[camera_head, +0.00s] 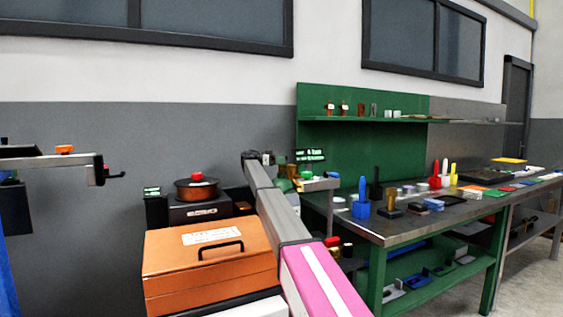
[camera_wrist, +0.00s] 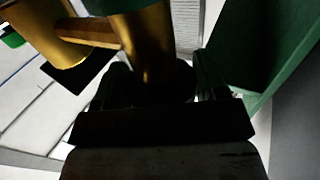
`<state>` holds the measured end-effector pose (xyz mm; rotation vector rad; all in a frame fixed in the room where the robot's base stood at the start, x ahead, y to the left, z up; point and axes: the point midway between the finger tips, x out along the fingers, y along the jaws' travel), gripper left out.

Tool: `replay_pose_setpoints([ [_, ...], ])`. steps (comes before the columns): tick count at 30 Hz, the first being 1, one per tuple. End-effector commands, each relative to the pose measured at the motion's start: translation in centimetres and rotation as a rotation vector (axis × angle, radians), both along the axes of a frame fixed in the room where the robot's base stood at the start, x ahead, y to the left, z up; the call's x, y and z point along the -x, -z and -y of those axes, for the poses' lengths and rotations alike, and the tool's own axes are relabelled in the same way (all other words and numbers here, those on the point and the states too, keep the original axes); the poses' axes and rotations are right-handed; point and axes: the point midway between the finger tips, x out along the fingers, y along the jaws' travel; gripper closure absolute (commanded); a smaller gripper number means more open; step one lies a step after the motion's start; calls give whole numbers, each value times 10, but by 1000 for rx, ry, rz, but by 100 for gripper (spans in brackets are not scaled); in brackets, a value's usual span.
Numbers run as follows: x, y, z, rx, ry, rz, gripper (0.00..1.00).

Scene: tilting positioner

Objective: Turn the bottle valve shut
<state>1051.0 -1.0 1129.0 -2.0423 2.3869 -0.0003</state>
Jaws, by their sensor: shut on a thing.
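The bottle valve shows in the wrist view as a brass body (camera_wrist: 150,45) with a dark round part at its end between my fingers. My gripper (camera_wrist: 160,85) is shut on this dark part, with one dark finger on each side. The contact itself is in deep shadow, and I cannot tell how far the valve is turned. My arm hides most of the bottle there.
An orange case (camera_head: 205,262) stands left of my arm, with a dark unit (camera_head: 199,210) behind it. A workbench (camera_head: 400,228) with tools and blocks stands to the right, before a green panel (camera_head: 365,150). A second brass part (camera_wrist: 55,40) is close by in the wrist view.

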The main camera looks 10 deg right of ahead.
Motion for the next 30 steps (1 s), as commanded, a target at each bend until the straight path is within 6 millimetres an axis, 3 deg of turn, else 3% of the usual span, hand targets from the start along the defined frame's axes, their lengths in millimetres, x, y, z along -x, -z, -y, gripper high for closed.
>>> replay_pose_setpoints([
  [10,-1,0,0,1,133,0,57],
  [26,0,0,0,1,153,-1,57],
  [27,0,0,0,1,153,-1,24],
  [29,0,0,0,1,153,-1,8],
  [30,0,0,0,1,153,-1,8],
])
